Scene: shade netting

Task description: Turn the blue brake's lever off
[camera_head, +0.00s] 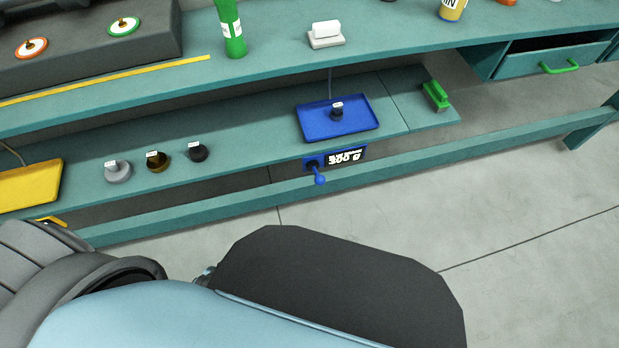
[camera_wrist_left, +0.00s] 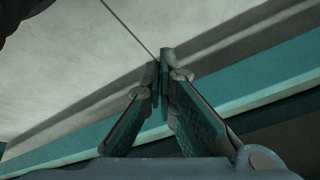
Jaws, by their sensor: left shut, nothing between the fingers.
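The blue brake's lever (camera_head: 319,177) is on the front edge of the lower shelf. The lever is not in the left wrist view. My right gripper is not in view.
Several small labelled weights (camera_head: 157,162) and a yellow tray (camera_head: 32,185) are on the lower shelf at left. A green-handled block (camera_head: 436,96) is at right. A teal rail (camera_head: 440,142) runs below the shelf. Bare floor (camera_head: 540,240) lies at right.

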